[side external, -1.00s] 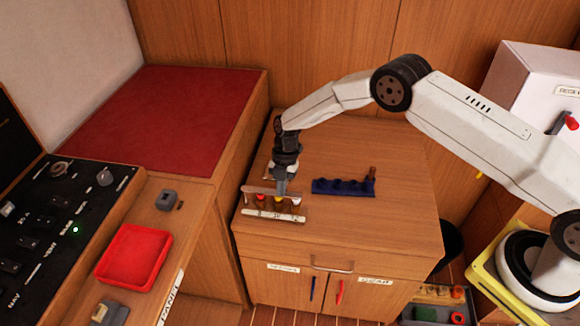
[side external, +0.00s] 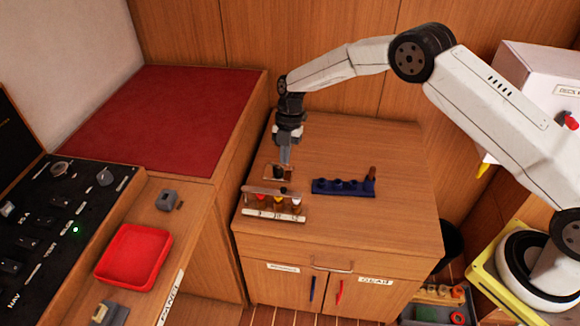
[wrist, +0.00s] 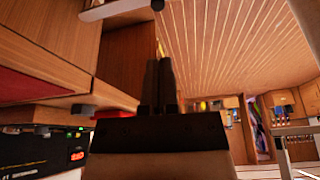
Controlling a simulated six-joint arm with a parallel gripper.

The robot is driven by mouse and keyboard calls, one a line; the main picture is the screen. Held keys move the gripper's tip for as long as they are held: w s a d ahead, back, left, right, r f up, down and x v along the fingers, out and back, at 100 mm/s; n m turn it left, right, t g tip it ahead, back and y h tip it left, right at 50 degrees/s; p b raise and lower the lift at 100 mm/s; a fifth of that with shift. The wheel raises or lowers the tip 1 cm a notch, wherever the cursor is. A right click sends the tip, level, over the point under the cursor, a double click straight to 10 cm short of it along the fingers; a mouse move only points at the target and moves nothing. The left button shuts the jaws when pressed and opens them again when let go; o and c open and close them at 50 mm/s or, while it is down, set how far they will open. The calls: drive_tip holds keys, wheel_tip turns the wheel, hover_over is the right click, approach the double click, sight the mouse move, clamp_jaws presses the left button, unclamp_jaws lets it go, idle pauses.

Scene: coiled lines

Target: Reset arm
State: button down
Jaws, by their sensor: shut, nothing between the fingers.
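My gripper (side external: 285,156) points down above the back left of the wooden cabinet top (side external: 335,225) in the side external view. It is shut with nothing held, and its tip appears in front of or above a small wooden block with a dark piece (side external: 278,172). I cannot tell the exact height. In the wrist view the two dark fingers of my gripper (wrist: 161,65) lie close together, with no object between them.
A wooden rack (side external: 275,214) with several coloured pieces stands at the cabinet's front left. A blue rack (side external: 343,187) sits in the middle. A red tray (side external: 134,256) and a dark instrument panel (side external: 62,228) are at left. The cabinet top's right side is clear.

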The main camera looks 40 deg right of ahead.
drive_tip(key=shift+d+r, duration=0.15)
drive_tip(key=shift+r, duration=0.15)
drive_tip(key=s+d+r+m+t+h, duration=0.25)
drive_tip(key=s+d+r+m, duration=0.45)
drive_tip(key=s+r+m, duration=0.5)
drive_tip(key=s+d+m+t, duration=0.2)
drive_tip(key=s+d+m, duration=0.1)
drive_tip(key=s+m, duration=1)
drive_tip(key=shift+s+f+m+h, duration=0.25)
drive_tip(key=shift+s+m+h, duration=0.1)
drive_tip(key=shift+s, duration=0.6)
drive_tip(key=shift+d+t, duration=0.1)
drive_tip(key=shift+t, duration=0.15)
